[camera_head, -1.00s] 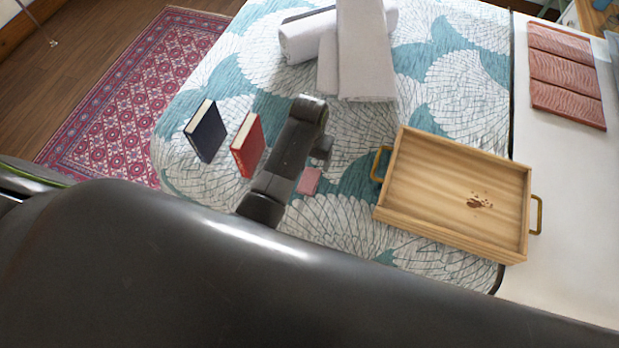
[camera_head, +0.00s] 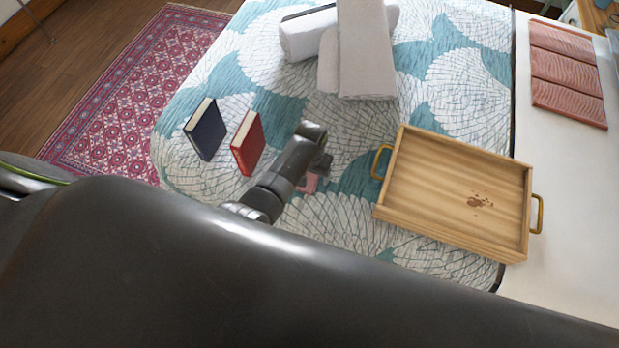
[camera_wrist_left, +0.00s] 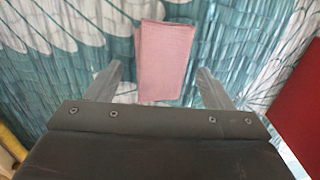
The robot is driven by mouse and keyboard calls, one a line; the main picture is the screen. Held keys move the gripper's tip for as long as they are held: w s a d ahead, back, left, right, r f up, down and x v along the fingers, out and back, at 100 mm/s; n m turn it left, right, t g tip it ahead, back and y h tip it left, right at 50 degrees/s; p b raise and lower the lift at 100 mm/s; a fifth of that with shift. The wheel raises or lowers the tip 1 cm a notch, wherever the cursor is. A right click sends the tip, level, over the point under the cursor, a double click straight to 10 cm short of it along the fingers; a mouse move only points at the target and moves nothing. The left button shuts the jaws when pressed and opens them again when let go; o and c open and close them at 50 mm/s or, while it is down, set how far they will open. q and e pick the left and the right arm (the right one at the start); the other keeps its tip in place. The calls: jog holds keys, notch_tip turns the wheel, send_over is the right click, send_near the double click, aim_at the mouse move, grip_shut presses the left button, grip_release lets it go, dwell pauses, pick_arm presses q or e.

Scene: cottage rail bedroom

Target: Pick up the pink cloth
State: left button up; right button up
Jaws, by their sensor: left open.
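The pink cloth (camera_head: 309,183) is a small folded rectangle lying on the patterned bedspread, partly hidden behind my left arm in the head view. In the left wrist view the cloth (camera_wrist_left: 165,62) lies ahead of and between the two fingers. My left gripper (camera_wrist_left: 160,85) is open and empty, its fingers to either side of the cloth's near end in the picture. I cannot tell how high it is above the cloth. In the head view the left gripper (camera_head: 322,165) is small and mostly hidden by the arm. My right gripper is not in view.
A wooden tray (camera_head: 440,175) with brass handles and brown stains is right of the cloth. A red book (camera_head: 248,143) and a dark blue book (camera_head: 206,131) stand to the left. Grey-white towels (camera_head: 365,50) lie farther back. The bedspread (camera_head: 345,225) near the cloth is clear.

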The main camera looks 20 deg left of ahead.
aim_at(311, 175)
pick_arm(q)
jog(key=c, duration=1.1)
jog(key=shift+o, duration=0.2)
notch_tip(311, 175, up, 10)
jog(key=shift+p, duration=0.35)
